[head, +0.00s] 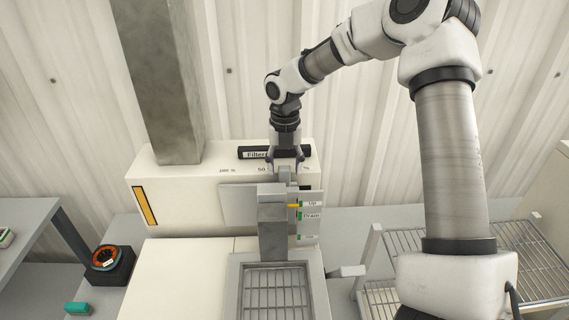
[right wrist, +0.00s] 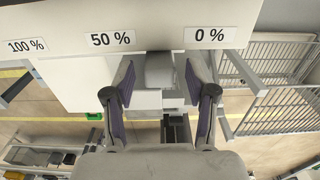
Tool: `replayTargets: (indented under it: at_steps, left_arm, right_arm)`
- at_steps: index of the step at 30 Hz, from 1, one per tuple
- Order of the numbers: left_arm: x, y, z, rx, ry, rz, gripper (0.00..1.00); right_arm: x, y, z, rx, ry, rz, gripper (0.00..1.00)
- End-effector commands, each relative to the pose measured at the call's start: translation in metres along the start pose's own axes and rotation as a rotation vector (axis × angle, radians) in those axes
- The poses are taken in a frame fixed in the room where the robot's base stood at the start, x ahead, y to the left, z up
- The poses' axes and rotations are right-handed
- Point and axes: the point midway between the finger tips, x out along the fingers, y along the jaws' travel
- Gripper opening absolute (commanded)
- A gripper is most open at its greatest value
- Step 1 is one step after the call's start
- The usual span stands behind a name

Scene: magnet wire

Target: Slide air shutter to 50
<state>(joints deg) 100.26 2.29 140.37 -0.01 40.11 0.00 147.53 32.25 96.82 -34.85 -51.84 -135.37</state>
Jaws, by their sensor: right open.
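The air shutter is a flat pale grey plate (head: 238,202) on the front of the cream machine housing. Its grey block-like handle (right wrist: 159,72) shows in the right wrist view between the 50 % label (right wrist: 111,39) and the 0 % label (right wrist: 210,35). The 100 % label (right wrist: 26,45) is farther left. My right gripper (head: 285,162) points down at the handle. In the right wrist view its fingers (right wrist: 159,80) stand open on both sides of the handle, with small gaps visible. My left gripper is in neither view.
Wire racks (head: 520,262) stand at the right. A black device with an orange ring (head: 108,260) sits at the left.

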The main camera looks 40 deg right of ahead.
Motion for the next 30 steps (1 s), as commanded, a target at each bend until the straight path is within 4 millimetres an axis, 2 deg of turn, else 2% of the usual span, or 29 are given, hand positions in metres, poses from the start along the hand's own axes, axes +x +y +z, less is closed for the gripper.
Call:
replayTargets:
  at_steps: [4, 5, 9, 10, 16, 21, 24, 30]
  left_arm:
    - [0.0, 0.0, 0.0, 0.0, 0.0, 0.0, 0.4]
    - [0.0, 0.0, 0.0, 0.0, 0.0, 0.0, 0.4]
    - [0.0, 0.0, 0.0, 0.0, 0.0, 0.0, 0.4]
    - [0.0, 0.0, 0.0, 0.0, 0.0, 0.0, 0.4]
    - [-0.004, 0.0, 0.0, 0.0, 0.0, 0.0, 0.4]
    - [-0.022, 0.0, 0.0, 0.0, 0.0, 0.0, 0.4]
    - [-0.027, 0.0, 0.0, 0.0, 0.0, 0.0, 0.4]
    - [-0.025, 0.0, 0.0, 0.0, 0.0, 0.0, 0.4]
  right_arm:
    - [0.0, 0.0, 0.0, 0.0, -0.001, 0.0, 0.56]
    - [0.0, 0.0, 0.0, 0.0, -0.001, 0.0, 0.53]
    - [0.0, 0.0, 0.0, 0.0, -0.001, 0.0, 0.03]
    - [0.0, 0.0, 0.0, 0.0, -0.001, 0.0, 0.0]
    - [-0.002, 0.004, 0.0, 0.0, -0.001, -0.003, 0.0]
    - [-0.006, 0.031, 0.001, 0.001, 0.0, -0.007, 0.0]
    - [-0.003, 0.045, 0.001, 0.0, -0.002, -0.004, 0.0]
    - [0.0, 0.049, 0.001, 0.001, -0.003, 0.0, 0.0]
